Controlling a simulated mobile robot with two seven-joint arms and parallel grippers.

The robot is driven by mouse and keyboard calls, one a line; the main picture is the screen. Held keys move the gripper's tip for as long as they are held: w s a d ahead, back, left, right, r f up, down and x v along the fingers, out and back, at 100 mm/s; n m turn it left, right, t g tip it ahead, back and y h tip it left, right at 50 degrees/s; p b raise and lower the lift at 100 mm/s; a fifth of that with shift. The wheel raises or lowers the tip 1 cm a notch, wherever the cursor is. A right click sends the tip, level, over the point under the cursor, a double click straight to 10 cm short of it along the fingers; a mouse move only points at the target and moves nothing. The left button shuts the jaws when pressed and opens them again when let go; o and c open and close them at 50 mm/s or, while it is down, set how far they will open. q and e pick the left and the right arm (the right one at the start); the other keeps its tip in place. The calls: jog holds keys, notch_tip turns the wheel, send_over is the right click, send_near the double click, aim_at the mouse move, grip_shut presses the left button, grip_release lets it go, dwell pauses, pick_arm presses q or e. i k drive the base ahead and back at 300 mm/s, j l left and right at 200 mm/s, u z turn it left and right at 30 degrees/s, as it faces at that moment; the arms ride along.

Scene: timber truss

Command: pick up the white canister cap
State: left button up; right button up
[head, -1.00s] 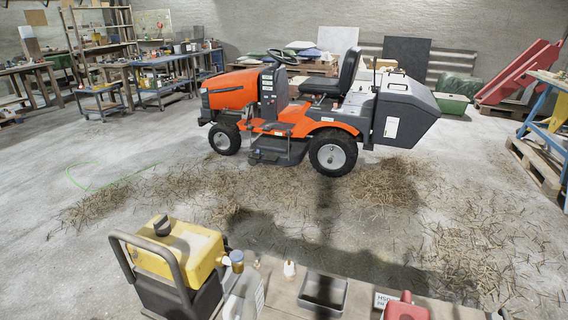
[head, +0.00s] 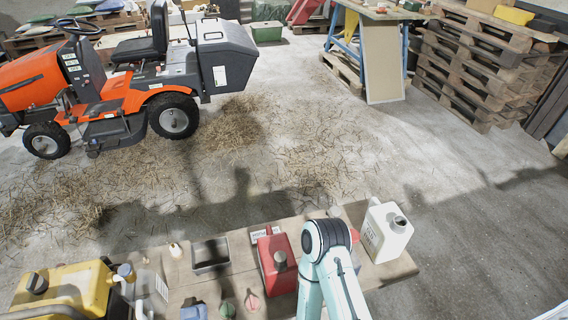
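A white canister (head: 385,232) stands upright near the right end of the wooden bench. A dark round cap (head: 400,221) shows on its top right, and it seems to sit on the canister. A pale canister (head: 152,290) also stands at the left, with a bluish-grey cap (head: 125,270) near it. Part of my pale teal arm with a black joint rises from the bottom edge, between the red can and the white canister. It hides part of the bench. Neither gripper's fingers show.
The bench (head: 230,283) also holds a red can (head: 275,262), a dark tray (head: 210,255), a label plate (head: 266,234) and a yellow machine (head: 62,290). An orange mower (head: 110,90) stands beyond on strawy floor. Open floor lies right of the bench.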

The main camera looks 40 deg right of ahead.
aim_at(336, 211)
jog(key=z, duration=0.4)
jog(key=l+z, duration=0.15)
jog(key=z, duration=0.7)
jog(key=l+z, duration=0.15)
jog(key=z, duration=0.25)
